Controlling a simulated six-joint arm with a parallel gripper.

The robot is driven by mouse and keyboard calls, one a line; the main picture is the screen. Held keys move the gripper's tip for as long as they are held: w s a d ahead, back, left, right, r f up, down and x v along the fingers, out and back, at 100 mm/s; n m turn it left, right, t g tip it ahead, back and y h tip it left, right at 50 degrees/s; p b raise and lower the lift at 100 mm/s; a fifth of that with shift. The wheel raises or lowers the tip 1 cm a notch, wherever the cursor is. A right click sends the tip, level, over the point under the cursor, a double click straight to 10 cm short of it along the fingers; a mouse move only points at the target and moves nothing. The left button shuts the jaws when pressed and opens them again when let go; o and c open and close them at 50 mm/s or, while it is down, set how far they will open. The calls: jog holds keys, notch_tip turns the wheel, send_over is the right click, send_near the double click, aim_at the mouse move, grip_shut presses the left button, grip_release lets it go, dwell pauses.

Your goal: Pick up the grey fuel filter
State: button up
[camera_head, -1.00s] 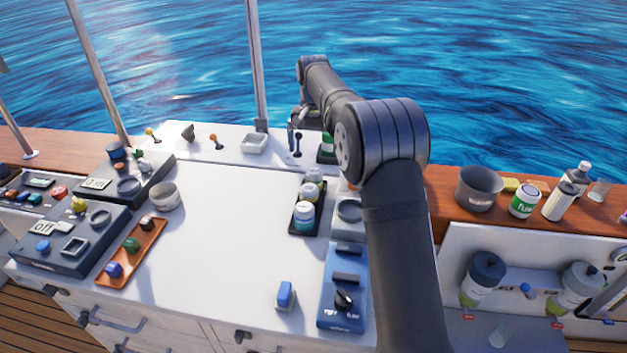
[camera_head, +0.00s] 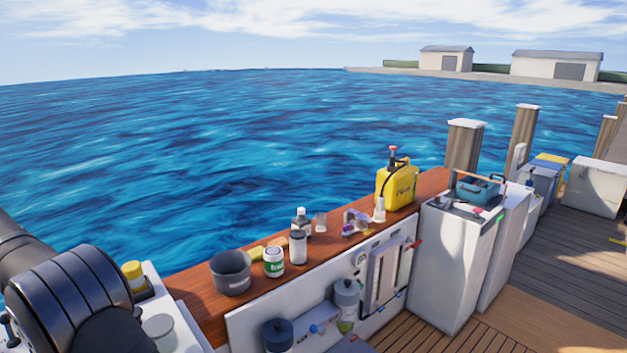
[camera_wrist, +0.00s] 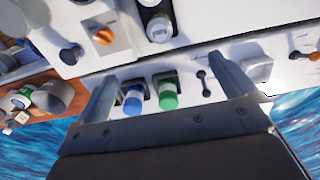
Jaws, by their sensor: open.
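I cannot pick out a grey fuel filter with certainty in either view. Two clear-bodied containers with grey tops, a nearer one (camera_head: 277,335) and a farther one (camera_head: 346,292), sit at the white side panel in the head view. In the wrist view my gripper (camera_wrist: 160,72) is open, its two fingers wide apart with nothing held. The head view shows part of my arm at lower left, but not my gripper.
A dark grey pot (camera_head: 231,272), a white-and-green can (camera_head: 273,262), bottles and a yellow jug (camera_head: 397,186) stand on the wooden ledge (camera_head: 200,290). The wrist view shows an orange knob (camera_wrist: 103,37), levers and a white tray (camera_wrist: 258,70). Water lies beyond.

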jog(key=c, duration=0.6)
notch_tip(320, 180, down, 18)
jog(key=n, duration=1)
jog(key=shift+w+f+n, duration=0.1)
jog(key=shift+n, duration=0.2)
